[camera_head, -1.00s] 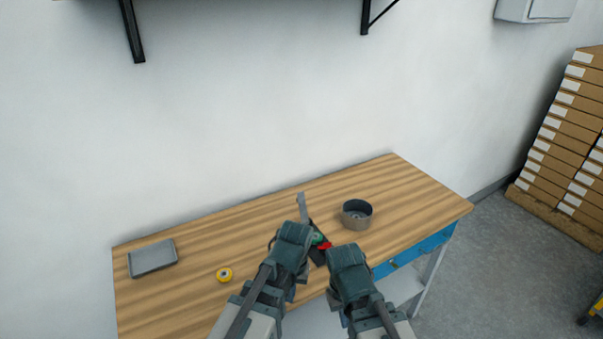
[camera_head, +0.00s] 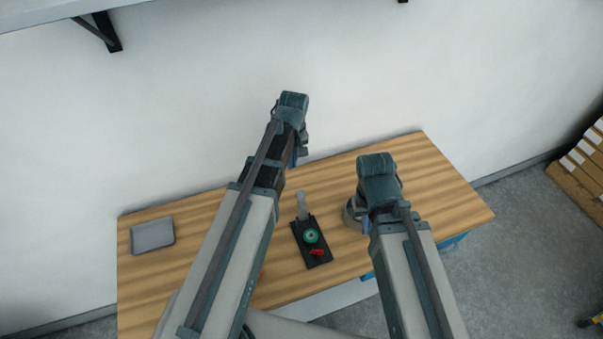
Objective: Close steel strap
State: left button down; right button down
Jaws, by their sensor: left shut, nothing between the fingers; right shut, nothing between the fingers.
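The steel strap (camera_head: 301,204) is a grey metal strip at the far end of a black base plate (camera_head: 319,260) on the wooden table. It stands out from the base, away from the green roll (camera_head: 311,236), and does not lie over it. A red part (camera_head: 317,252) sits at the near end of the base. My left gripper (camera_head: 296,125) is raised beyond the strap, against the wall in the picture; it is shut and empty, with its fingertips mostly hidden.
A grey tray (camera_head: 152,235) lies at the table's left end. The wooden table (camera_head: 440,190) is clear at the right.

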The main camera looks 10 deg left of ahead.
aim_at(301, 203)
pick_arm(q)
notch_tip(301, 203, down, 11)
jog(key=b, duration=1.1)
jog(key=s+d+r+p, duration=0.1)
jog(key=s+r+p, duration=0.1)
jog(key=shift+s+d+r, duration=0.1)
jog(key=shift+s+d, duration=0.3)
jog(key=shift+w, duration=0.1)
